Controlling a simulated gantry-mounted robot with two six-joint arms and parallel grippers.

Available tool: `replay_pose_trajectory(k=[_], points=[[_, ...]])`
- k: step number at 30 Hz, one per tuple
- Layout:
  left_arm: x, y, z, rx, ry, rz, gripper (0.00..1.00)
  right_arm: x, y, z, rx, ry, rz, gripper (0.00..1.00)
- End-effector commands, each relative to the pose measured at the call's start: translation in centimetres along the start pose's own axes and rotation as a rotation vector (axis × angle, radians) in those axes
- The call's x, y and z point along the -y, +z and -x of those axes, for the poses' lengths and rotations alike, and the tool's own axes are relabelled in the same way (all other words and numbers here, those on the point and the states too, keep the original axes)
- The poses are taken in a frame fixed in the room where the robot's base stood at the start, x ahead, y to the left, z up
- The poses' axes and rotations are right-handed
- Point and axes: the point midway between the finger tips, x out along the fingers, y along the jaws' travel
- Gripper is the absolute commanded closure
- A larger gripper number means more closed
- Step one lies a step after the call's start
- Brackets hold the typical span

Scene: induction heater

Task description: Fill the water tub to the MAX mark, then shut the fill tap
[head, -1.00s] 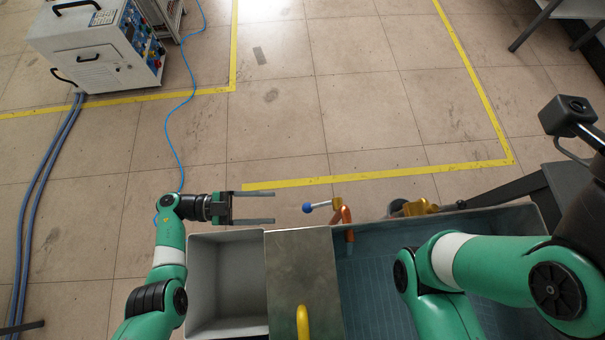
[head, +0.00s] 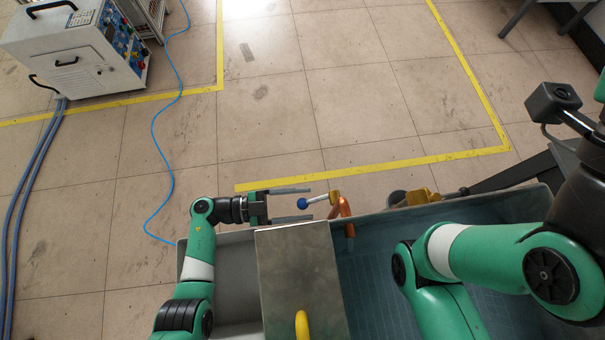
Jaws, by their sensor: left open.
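The fill tap has a blue-knobbed lever (head: 318,200) at the tub's far edge, beside a copper pipe (head: 346,210) that bends over the rim. My left gripper (head: 311,204) is open at the lever, with one finger on the far side of the blue knob and one on the near side. I cannot tell whether they touch it. The water tub (head: 375,275) is the wide bin with a blue-tinted, gridded inside; its water level and MAX mark cannot be made out. My right arm crosses over the tub and its gripper is out of view.
A metal plate (head: 298,268) lies between the tub and a grey basin (head: 218,262); a yellow curved piece (head: 302,323) stands at its front. A brass fitting (head: 418,196) is at the far rim. A white cabinet (head: 75,50) stands far left, with cables on the floor.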

Motion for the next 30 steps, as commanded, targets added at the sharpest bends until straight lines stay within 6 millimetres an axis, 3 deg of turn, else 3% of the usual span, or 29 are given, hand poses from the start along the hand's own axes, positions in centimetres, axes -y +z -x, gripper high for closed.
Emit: replay_pose_trajectory(k=[10,21,30], points=[[0.02,-0.04,-0.7,-0.001,-0.001,0.001,0.36,0.0,0.1,0.09,0.0,0.0,0.0,1.0],[0.02,-0.04,-0.68,0.0,-0.001,0.001,1.0,0.0,0.09,0.09,0.0,0.0,0.0,1.0],[0.02,-0.04,-0.67,0.0,-0.001,0.0,1.0,0.0,0.09,0.09,0.0,0.0,0.0,1.0]])
